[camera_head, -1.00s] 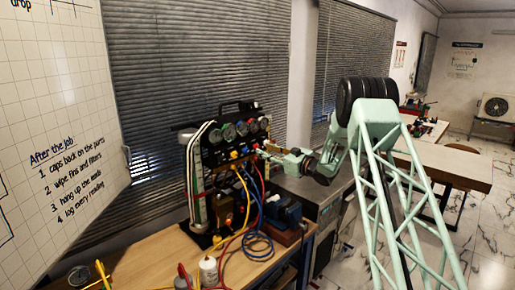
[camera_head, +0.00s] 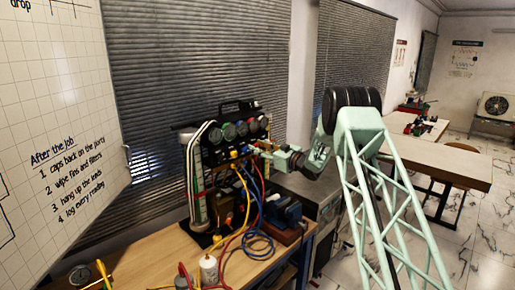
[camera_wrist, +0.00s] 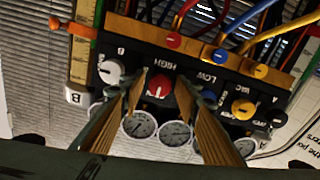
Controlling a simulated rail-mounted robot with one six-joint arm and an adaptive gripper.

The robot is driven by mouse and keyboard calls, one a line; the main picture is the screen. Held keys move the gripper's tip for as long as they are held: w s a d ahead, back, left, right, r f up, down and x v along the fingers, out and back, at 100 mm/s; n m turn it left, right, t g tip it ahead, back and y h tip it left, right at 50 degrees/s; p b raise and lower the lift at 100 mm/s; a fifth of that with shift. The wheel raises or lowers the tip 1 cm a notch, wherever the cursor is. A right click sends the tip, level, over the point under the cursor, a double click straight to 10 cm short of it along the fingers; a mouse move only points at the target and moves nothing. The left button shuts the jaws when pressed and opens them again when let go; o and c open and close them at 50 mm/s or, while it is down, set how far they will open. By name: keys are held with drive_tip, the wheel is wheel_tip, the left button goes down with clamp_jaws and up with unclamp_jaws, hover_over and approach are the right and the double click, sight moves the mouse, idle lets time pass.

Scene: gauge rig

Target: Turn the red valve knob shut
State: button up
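The red valve knob (camera_wrist: 158,88) sits on the dark front of the gauge manifold (camera_wrist: 215,78), beside the word HIGH. It has a pale pointer mark on its face. In the wrist view, the two fingers of my gripper (camera_wrist: 160,92) are apart, one on each side of the red knob, with small gaps showing. I cannot tell how deep the fingertips reach along the knob. In the head view, my gripper (camera_head: 262,150) is at the right part of the manifold (camera_head: 222,155), and the red knob cannot be made out behind it.
Other knobs are close by: a white one (camera_wrist: 110,72), a blue one beside LOW partly hidden by the right finger, a yellow one (camera_wrist: 243,109) and a black one. Gauges (camera_wrist: 140,124) line the manifold. Coloured hoses (camera_head: 255,205) hang down to the wooden bench (camera_head: 150,262).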

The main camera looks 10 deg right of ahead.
drive_tip(key=c, duration=0.7)
drive_tip(key=shift+m, duration=0.5)
drive_tip(key=m, duration=0.3)
drive_tip(key=shift+p, duration=0.3)
drive_tip(key=m+p, duration=0.1)
drive_tip(key=m, duration=0.3)
drive_tip(key=m+p, duration=0.1)
drive_tip(key=m, duration=0.3)
drive_tip(key=shift+m+p, duration=0.3)
drive_tip(key=shift+p, duration=0.1)
drive_tip(key=m+p, duration=0.2)
drive_tip(key=m, duration=0.3)
drive_tip(key=shift+f, duration=0.1)
drive_tip(key=shift+m, duration=0.3)
drive_tip(key=o, duration=0.9)
